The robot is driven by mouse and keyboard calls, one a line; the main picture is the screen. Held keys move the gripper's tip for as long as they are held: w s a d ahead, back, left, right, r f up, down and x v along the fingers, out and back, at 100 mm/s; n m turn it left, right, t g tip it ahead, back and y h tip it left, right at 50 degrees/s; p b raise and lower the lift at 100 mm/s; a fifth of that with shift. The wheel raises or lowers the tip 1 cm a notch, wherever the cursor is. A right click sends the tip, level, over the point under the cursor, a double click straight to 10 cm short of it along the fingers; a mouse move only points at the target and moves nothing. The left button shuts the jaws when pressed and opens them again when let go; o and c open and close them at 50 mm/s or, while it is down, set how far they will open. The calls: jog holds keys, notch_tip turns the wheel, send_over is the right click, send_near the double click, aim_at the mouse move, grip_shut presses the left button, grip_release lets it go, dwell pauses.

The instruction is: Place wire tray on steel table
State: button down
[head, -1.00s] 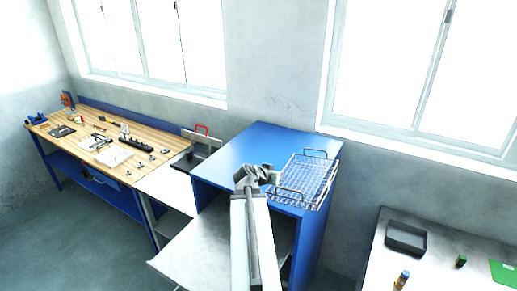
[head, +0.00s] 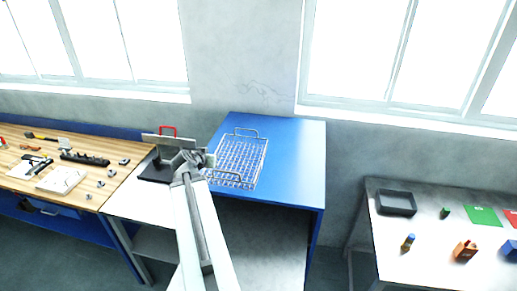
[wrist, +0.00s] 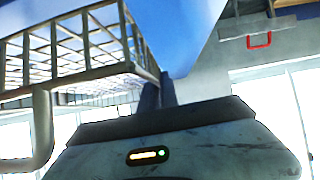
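The wire tray (head: 237,163) is a silvery mesh basket with a loop handle at each end. It shows over the left part of the blue cabinet's top in the head view, and its mesh fills the upper left of the wrist view (wrist: 75,50). My gripper (head: 200,158) is at the tray's left side, shut on it; the fingertips are mostly hidden. Background shows through the mesh in the wrist view, so the tray appears raised. The steel table (head: 388,255) is the grey-topped one at the right, apart from the tray.
The blue cabinet (head: 295,165) stands mid-view. The steel table bears a dark bin (head: 396,203), several small blocks and a green sheet (head: 482,216); its front left top is bare. A wooden workbench (head: 113,178) with tools and a red-handled item (head: 168,131) are left.

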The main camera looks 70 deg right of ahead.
aim_at(234, 141)
jog(key=s+d, duration=0.1)
jog(key=d, duration=0.4)
jog(key=s+d+f+b, duration=0.1)
jog(key=d, duration=0.4)
jog(key=s+d, duration=0.1)
jog(key=d, duration=0.4)
jog(key=shift+s+f, duration=0.15)
jog(key=shift+f, duration=0.05)
jog(key=f+b, duration=0.2)
jog(key=b, duration=0.1)
jog(key=f+b, duration=0.1)
jog(key=f, duration=0.1)
jog(key=shift+s+d, duration=0.1)
jog(key=shift+d, duration=0.25)
jog(key=shift+r, duration=0.2)
jog(key=shift+f, duration=0.15)
jog(key=c, duration=1.8)
grip_release()
jog(key=shift+c, duration=0.2)
jog(key=shift+o, duration=1.1)
jog(key=shift+a, duration=0.1)
